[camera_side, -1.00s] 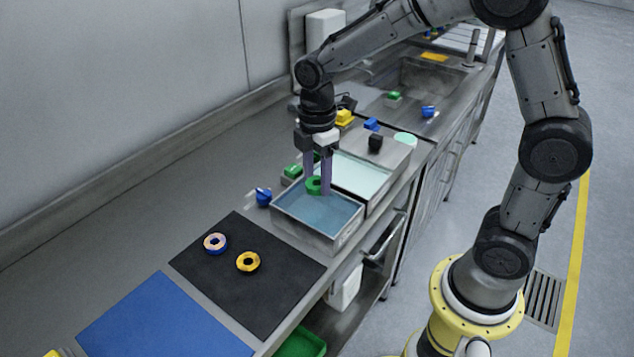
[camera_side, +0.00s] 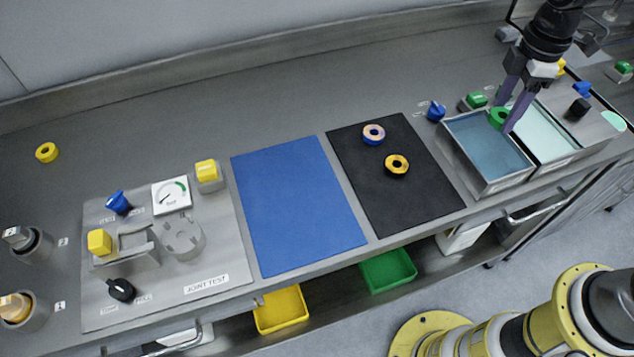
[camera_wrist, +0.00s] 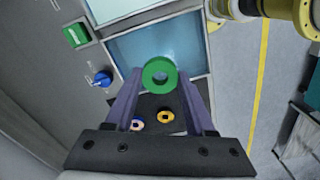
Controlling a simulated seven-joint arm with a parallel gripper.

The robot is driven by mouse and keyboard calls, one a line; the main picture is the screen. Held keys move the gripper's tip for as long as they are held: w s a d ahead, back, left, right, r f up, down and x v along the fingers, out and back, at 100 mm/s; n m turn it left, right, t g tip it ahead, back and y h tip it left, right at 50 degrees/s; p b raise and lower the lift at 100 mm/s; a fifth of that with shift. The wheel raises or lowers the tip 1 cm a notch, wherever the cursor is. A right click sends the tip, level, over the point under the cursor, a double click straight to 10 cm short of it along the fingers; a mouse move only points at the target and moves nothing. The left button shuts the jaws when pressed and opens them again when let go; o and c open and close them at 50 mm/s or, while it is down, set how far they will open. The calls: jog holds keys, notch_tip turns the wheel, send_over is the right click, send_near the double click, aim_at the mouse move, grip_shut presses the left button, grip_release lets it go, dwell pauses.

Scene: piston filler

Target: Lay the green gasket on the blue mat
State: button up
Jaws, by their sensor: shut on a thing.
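The green gasket (camera_side: 499,118) is a thick ring held between the fingertips of my gripper (camera_side: 509,113), above the blue-liquid tray near its back edge. In the wrist view the green gasket (camera_wrist: 159,74) sits between the two purple fingers of my gripper (camera_wrist: 160,85), its hole facing the camera. The blue mat (camera_side: 298,203) lies flat and bare on the counter, left of the black mat. My gripper is well to the right of the blue mat.
The black mat (camera_side: 400,208) carries a pinkish ring with blue (camera_side: 374,134) and a yellow ring (camera_side: 397,165). The blue-liquid tray (camera_side: 487,188) adjoins a pale-liquid tray (camera_side: 568,154). A blue knob (camera_side: 436,111) stands beside them. A joint test panel (camera_side: 165,290) is left of the blue mat.

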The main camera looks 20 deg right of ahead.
jog(key=s+a+r+n, duration=0.1)
jog(key=s+a+n, duration=0.15)
jog(key=a, duration=1.05)
jog(key=s+a+r+n, duration=0.1)
jog(key=s+a+n, duration=0.15)
jog(key=a, duration=0.95)
send_over(313, 190)
jog(key=f, duration=0.9)
jog(key=shift+s+d, duration=0.3)
jog(key=shift+s, duration=0.1)
jog(key=shift+w+a+f, duration=0.2)
jog(key=shift+f, duration=0.15)
jog(key=shift+w+a+f, duration=0.15)
jog(key=shift+f, duration=1.65)
jog(key=shift+f, duration=0.1)
jog(key=o, duration=1.3)
